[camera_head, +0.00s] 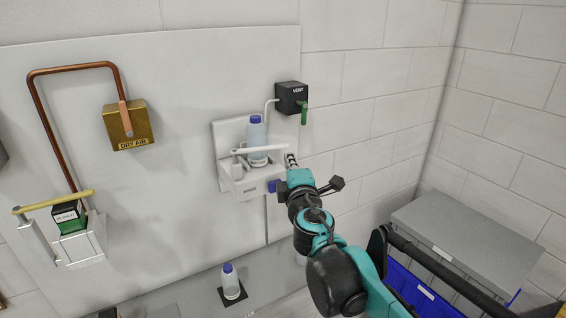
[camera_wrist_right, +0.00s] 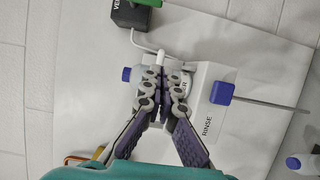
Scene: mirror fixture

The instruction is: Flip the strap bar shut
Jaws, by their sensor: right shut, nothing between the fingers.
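A white strap bar (camera_head: 262,149) runs roughly level across the front of a blue-capped bottle (camera_head: 257,131) in a white wall holder (camera_head: 223,133). Its right end is close to the fingertips of my right gripper (camera_head: 291,160). In the right wrist view, the white bar end (camera_wrist_right: 161,57) shows just beyond the shut, empty fingers (camera_wrist_right: 162,78); I cannot tell whether they touch it. The fingers hide part of the holder. A second, yellow bar (camera_head: 60,202) spans a green-and-black block (camera_head: 69,217) in the left holder. My left gripper is not in view.
A black VENT box (camera_head: 291,98) with a green handle is just above my right gripper. A brass DRY AIR box (camera_head: 128,125) and copper pipe (camera_head: 70,68) are at left. A loose bottle (camera_head: 231,282) stands below. A grey case (camera_head: 468,238) and blue bin (camera_head: 408,288) are at right.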

